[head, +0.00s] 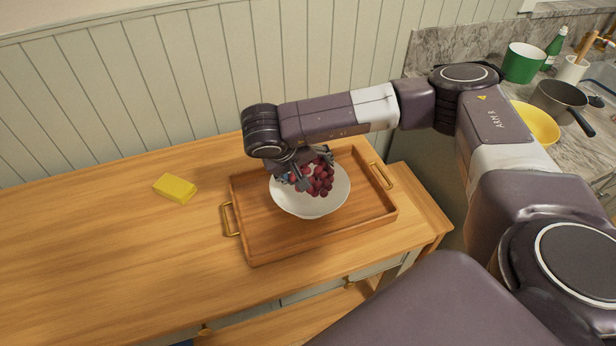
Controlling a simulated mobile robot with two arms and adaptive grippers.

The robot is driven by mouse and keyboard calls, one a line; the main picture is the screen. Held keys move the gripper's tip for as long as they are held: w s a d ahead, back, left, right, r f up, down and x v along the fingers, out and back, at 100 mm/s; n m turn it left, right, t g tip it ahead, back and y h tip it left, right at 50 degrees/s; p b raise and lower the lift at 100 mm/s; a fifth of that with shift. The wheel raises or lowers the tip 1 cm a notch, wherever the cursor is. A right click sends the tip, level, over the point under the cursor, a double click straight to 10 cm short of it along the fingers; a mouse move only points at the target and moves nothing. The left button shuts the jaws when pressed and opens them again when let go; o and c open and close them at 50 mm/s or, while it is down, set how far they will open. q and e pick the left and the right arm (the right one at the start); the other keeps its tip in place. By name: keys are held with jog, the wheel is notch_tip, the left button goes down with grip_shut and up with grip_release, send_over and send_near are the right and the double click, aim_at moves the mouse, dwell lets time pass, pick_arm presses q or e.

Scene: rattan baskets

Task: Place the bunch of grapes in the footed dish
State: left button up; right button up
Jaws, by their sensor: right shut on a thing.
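A bunch of dark red grapes (320,182) is over the white footed dish (303,207) in the head view. The dish stands on a wooden tray, and its foot is hidden from above. My right gripper (308,178) reaches down over the dish and is shut on the grapes. The grapes lie within the dish's outline; I cannot tell whether they touch its surface. My left gripper is not in view.
The wooden tray (268,240) has brass handles and lies on the wooden table (100,260). A yellow block (175,188) lies left of it. A counter at the right holds a green pot (522,63), a saucepan (557,98) and a yellow bowl (537,124). The table's left is mostly clear.

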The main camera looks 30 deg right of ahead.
notch_tip(320, 180, down, 4)
jog(key=shift+f+p, duration=0.15)
jog(key=shift+p, duration=0.4)
jog(key=shift+f, duration=0.3)
jog(key=o, duration=1.4)
jog(key=shift+r, duration=0.3)
jog(key=b+v, duration=0.4)
jog(key=v, duration=0.8)
jog(key=shift+s+f, duration=0.1)
